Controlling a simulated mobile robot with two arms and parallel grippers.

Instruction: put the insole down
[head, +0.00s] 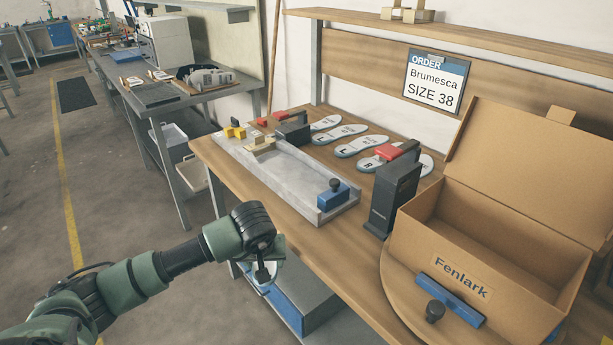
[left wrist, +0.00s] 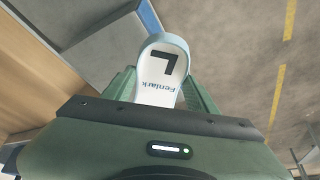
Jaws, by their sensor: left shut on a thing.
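My left gripper (head: 266,252) is shut on a white insole (head: 262,276) and holds it in front of the workbench's front edge, off the bench. In the left wrist view the insole (left wrist: 161,65) sticks out between the green fingers (left wrist: 160,95); it is marked "L" and "Fenlark". Its other end is hidden by the gripper. More insoles (head: 360,146) lie in a row on the bench, some lettered L or R. An open cardboard box (head: 420,240) marked "Fenlark" stands on a round wooden turntable (head: 395,285) at the right. My right gripper is out of view.
A grey tray (head: 285,180) with a blue block (head: 332,200) lies along the bench front. A dark upright stand (head: 393,200) is between tray and box. A blue bar with a black knob (head: 450,298) is at the box front. An order card (head: 435,80) reads "Brumesca SIZE 38".

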